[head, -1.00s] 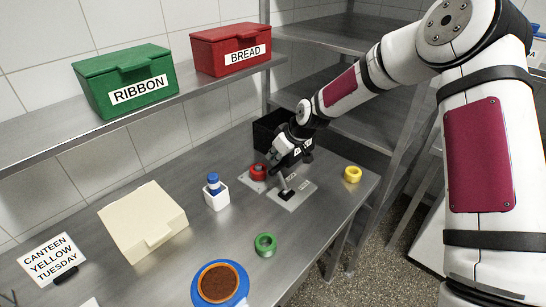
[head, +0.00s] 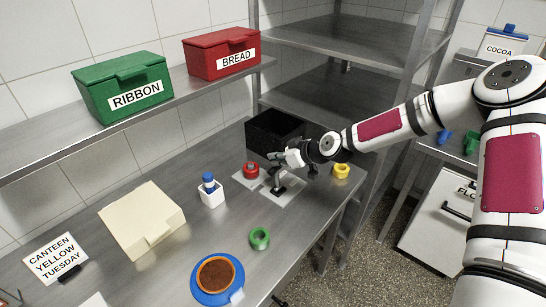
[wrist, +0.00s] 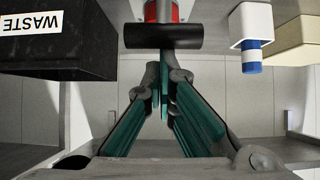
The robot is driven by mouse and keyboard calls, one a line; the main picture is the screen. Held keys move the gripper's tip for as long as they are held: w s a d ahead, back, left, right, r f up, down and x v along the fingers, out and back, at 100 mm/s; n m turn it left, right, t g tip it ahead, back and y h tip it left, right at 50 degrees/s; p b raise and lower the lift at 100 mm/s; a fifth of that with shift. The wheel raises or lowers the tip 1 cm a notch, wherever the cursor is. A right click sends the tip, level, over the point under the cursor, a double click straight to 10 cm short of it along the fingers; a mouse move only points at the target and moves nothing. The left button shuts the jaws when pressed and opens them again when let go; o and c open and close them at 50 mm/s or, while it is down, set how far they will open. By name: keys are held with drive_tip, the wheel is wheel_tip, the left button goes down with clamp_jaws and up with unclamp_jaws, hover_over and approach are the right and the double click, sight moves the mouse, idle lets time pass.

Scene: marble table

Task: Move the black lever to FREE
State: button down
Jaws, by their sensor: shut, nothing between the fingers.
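The black lever stands on a grey plate (head: 283,198) near the table's far right. Its dark foot (head: 278,189) shows in the head view, and my gripper hides much of its top. In the wrist view its black crossbar grip (wrist: 163,36) lies level across the upper middle, on a grey stem. My gripper (head: 277,160) is at the lever's top end in the head view. In the wrist view its teal-padded fingers (wrist: 166,78) are shut and empty, their tips close to the crossbar; I cannot tell if they touch. The plate's markings are too small to read.
A red button (head: 251,170) sits left of the lever. A black bin (head: 268,137) labelled WASTE in the wrist view stands behind.

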drive_tip(key=s+d+t+y, duration=0.1)
drive_tip(key=s+d, duration=0.1)
drive_tip(key=s+d+f+t+y, duration=0.1)
drive_tip(key=s+d, duration=0.1)
drive_tip(key=shift+f+b, duration=0.1)
drive_tip(key=shift+b, duration=0.2)
idle(0.3)
drive_tip(key=shift+r+p, duration=0.3)
drive_tip(key=shift+r, duration=0.6)
drive_tip(key=shift+r, duration=0.1)
